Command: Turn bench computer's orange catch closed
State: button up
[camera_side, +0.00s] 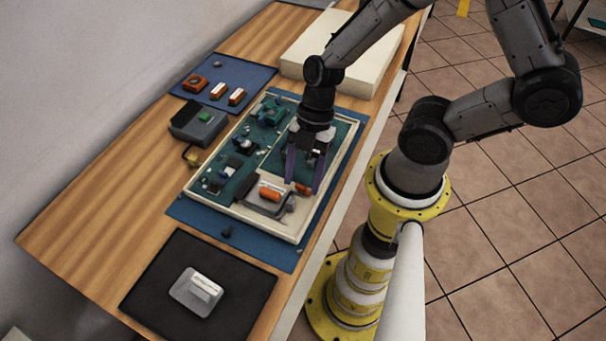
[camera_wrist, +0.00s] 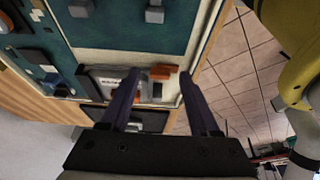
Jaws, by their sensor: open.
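The bench computer (camera_side: 238,216) is a shallow cream-framed case with green circuit boards, lying on a blue mat. Near its front end a grey bracket-like part (camera_side: 262,207) carries an orange piece (camera_side: 270,193). A second orange piece (camera_side: 303,187) shows between my fingertips; I cannot tell for certain which is the catch. My gripper (camera_side: 302,184) is open, pointing down over the case's right front part. In the wrist view, my gripper (camera_wrist: 159,73) has its fingers on either side of an orange piece (camera_wrist: 160,72). Whether they touch it is unclear.
A black mat (camera_side: 150,290) with a grey part (camera_side: 196,292) lies in front. A grey box (camera_side: 198,124) stands left of the case. A blue mat (camera_side: 258,75) with small orange parts and a cream slab (camera_side: 300,61) lie behind. Wood (camera_side: 110,205) is clear at left.

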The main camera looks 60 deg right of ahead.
grip_shut()
dwell(0.5)
jog(key=m+t, duration=0.1)
jog(key=m, duration=0.3)
jog(key=shift+s+m+t, duration=0.2)
jog(key=shift+m+t, duration=0.2)
jog(key=m, duration=0.2)
jog(key=m+t+h, duration=0.1)
jog(key=m, duration=0.1)
jog(key=shift+s+a+t, duration=0.15)
jog(key=shift+a+t, duration=0.05)
jog(key=shift+t, duration=0.1)
jog(key=m+h, duration=0.1)
jog(key=m, duration=0.3)
jog(key=shift+s+a+m+t+h, duration=0.15)
jog(key=shift+m+t+h, duration=0.15)
jog(key=shift+h, duration=0.1)
jog(key=shift+a+m+t+h, duration=0.1)
jog(key=shift+m+t+h, duration=0.45)
jog(key=shift+m, duration=1.65)
jog(key=shift+g+h, duration=0.25)
jog(key=shift+g, duration=0.1)
